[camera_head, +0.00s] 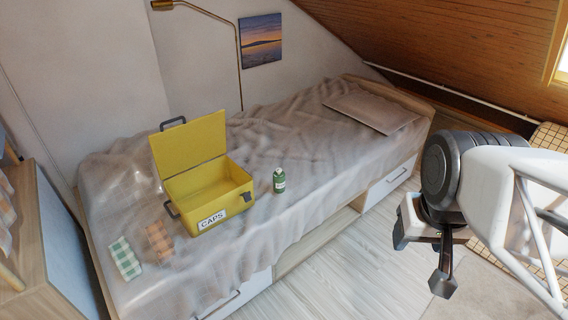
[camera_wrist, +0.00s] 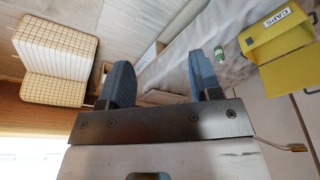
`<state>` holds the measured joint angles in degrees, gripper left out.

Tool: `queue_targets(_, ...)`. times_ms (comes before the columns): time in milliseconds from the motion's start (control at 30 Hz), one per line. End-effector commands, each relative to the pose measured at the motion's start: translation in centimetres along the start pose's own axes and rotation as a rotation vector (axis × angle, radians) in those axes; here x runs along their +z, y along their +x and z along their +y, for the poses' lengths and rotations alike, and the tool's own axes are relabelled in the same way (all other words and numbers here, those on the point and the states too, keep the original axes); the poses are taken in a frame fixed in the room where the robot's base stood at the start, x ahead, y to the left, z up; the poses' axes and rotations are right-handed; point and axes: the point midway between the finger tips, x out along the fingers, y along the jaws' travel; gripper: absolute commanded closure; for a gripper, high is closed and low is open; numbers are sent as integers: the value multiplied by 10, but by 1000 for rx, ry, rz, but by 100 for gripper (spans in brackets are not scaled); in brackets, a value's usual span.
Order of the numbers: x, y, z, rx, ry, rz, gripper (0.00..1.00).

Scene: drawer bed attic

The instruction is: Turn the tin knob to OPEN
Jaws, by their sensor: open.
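The yellow tin (camera_head: 212,212) stands on the bed with its lid (camera_head: 188,150) raised and a CAPS label on its front. A small dark fitting (camera_head: 246,197) sits on its front near the right corner; I cannot tell if it is the knob, and no OPEN mark is legible. The inside looks empty from here. The tin also shows upside down at the upper right of the wrist view (camera_wrist: 285,45). My gripper (camera_head: 421,258) is open and empty, well to the right of the tin, beyond the bed's front edge. Its two fingers stand apart in the wrist view (camera_wrist: 163,78).
A green bottle (camera_head: 279,184) stands on the bed right of the tin. Green (camera_head: 125,260) and orange (camera_head: 159,242) checked cloths lie to its left. Drawers with handles (camera_head: 390,184) are in the bed front. A brass lamp pole (camera_head: 238,60) stands behind.

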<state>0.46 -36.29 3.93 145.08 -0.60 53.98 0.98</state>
Motion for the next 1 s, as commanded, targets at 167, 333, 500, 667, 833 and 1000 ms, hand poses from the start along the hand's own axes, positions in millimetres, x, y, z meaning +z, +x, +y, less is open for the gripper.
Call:
queue_targets(167, 0, 0, 0, 0, 0, 0, 42)
queue_targets(333, 0, 0, 0, 0, 0, 0, 43)
queue_targets(500, -6, -1, -1, 0, -9, -1, 43)
queue_targets(667, -22, -2, -3, -2, -42, -6, 43)
queue_targets(833, -54, -3, -8, -4, -102, -13, 43)
queue_targets(1000, -93, -1, -15, -7, -176, -22, 43)
